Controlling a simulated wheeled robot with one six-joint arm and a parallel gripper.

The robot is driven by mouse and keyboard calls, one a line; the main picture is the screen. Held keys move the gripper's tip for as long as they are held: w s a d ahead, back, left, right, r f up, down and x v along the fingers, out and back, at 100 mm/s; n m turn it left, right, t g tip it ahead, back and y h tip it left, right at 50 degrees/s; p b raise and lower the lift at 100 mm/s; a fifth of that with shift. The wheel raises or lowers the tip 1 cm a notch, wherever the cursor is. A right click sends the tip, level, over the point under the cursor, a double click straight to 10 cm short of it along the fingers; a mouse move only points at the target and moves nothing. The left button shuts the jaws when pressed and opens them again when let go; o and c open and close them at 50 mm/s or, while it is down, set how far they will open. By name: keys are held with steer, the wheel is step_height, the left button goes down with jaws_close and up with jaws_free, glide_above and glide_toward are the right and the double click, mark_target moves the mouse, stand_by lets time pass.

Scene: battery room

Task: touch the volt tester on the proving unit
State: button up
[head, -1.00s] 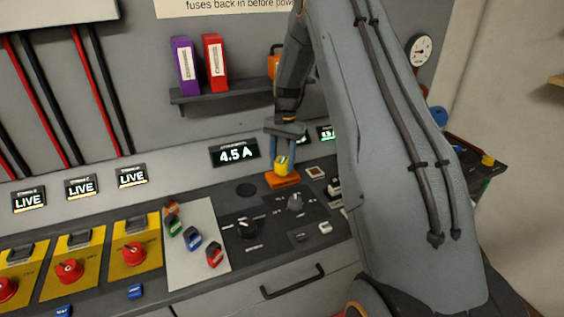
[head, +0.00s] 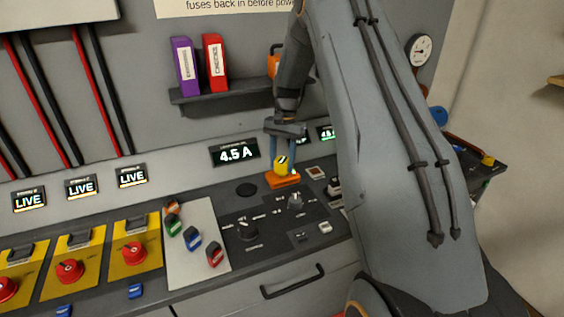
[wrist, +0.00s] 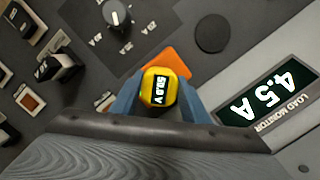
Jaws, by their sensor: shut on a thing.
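My gripper (head: 281,155) is shut on the yellow volt tester (head: 281,166). The proving unit, an orange block (head: 283,180), is on the console directly below the tester. In the wrist view the orange unit (wrist: 172,62) shows partly behind the tester. The tester's lower end is at the unit's top, but whether they touch I cannot tell. The tester looks upright.
A load monitor (head: 234,152) reads 4.5 A beside the unit. Dark knobs (head: 296,201) and switches stand in front and to the right. A shelf (head: 222,97) with binders is above. Yellow isolators (head: 136,251) with red knobs and LIVE displays are at left.

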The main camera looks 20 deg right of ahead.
steer(key=shift+r+p, duration=1.5)
steer(key=shift+r, duration=1.95)
